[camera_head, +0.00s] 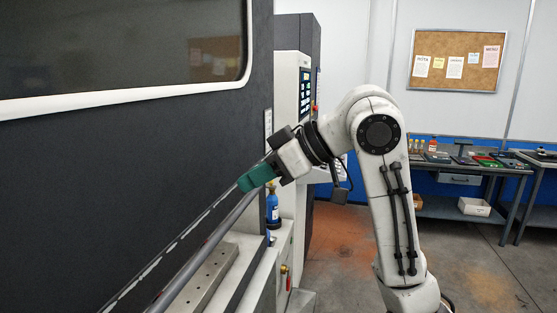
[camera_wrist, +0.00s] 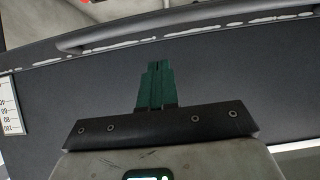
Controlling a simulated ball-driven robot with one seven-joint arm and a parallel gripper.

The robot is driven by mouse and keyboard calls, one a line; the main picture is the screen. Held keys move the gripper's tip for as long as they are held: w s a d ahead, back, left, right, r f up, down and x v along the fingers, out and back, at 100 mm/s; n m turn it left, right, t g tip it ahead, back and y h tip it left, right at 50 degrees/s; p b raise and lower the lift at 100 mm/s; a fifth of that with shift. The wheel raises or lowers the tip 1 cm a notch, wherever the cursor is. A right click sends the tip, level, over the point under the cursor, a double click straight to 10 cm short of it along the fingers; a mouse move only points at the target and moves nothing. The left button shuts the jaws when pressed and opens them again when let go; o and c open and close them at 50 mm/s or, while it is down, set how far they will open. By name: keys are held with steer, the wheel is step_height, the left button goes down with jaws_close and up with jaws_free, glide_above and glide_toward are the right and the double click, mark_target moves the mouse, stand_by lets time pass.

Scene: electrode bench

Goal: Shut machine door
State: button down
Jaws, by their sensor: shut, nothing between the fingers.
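The machine door (camera_head: 140,160) is a large dark grey panel with a white-framed window (camera_head: 120,40), filling the left of the head view. A long grey bar handle (camera_head: 205,250) runs slantwise near the door's edge. In the wrist view the dark panel (camera_wrist: 85,85) fills the middle, and the bar handle (camera_wrist: 180,32) crosses the top. My gripper (camera_head: 243,184) has green fingers, shut and empty, at the upper end of the bar as seen in the head view. In the wrist view my fingertips (camera_wrist: 157,65) point at the panel, below the bar. Contact cannot be told.
A control panel (camera_head: 305,92) stands behind my arm. A blue bottle (camera_head: 272,207) stands on the machine's ledge. A metal rail with holes (camera_head: 205,278) lies below the bar. A workbench (camera_head: 470,168) with tools is at the right. The floor (camera_head: 340,245) between is clear.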

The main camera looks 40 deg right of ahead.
steer(key=f, duration=0.3)
steer(key=w+a+f, duration=0.1)
steer(key=shift+f+p, duration=0.15)
steer(key=shift+p, duration=0.15)
steer(key=shift+w+f, duration=0.1)
